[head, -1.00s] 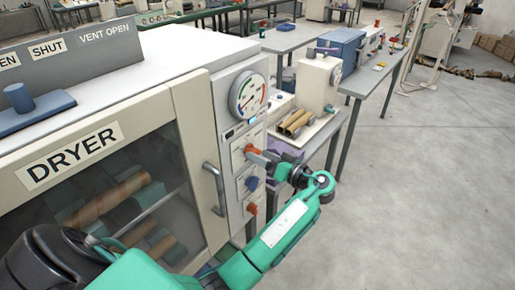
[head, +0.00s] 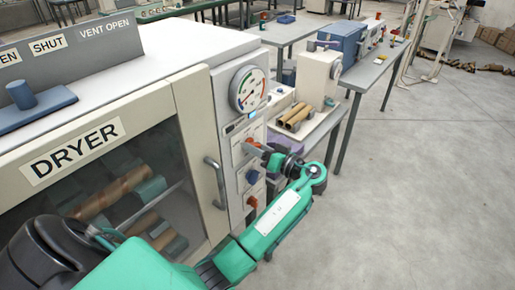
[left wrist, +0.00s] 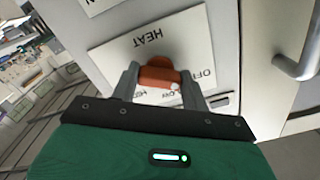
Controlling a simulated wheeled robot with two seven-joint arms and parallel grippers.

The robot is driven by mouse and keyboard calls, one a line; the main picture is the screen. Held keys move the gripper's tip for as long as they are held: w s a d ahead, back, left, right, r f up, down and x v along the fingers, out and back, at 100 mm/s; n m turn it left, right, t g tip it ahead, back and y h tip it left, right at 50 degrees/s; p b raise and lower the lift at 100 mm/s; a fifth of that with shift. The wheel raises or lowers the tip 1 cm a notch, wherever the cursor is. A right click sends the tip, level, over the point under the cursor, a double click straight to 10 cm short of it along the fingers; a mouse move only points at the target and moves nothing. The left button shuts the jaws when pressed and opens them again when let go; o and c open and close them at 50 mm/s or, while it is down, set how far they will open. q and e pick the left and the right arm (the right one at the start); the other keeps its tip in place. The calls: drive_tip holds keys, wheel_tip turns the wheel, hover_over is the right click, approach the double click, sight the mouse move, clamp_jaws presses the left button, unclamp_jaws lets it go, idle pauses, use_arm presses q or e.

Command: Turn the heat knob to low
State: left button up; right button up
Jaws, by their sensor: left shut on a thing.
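The heat knob (left wrist: 158,72) is orange-red on a white plate (left wrist: 110,55) marked HEAT, which shows upside down in the left wrist view. My left gripper (left wrist: 160,82) is shut on the knob, one finger on each side. A pale dot on the knob lies near the LOW label; OFF is to its right. Another label, left of LOW, is partly hidden by the knob and gripper. In the head view my left gripper (head: 259,149) reaches the dryer's control panel (head: 236,172), and the knob is mostly hidden. My right gripper is not in view.
Below the heat knob are a blue knob (head: 252,177) and another orange-red knob (head: 252,201). A round gauge (head: 249,89) sits above. The dryer's door handle (head: 215,183) stands out left of the panel. Open floor (head: 430,190) lies to the right.

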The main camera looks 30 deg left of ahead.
use_arm(q)
drive_tip(key=shift+r+m+p, duration=0.15)
drive_tip(key=shift+m+p, duration=2)
drive_tip(key=shift+m, duration=3.85)
drive_tip(key=o, duration=1)
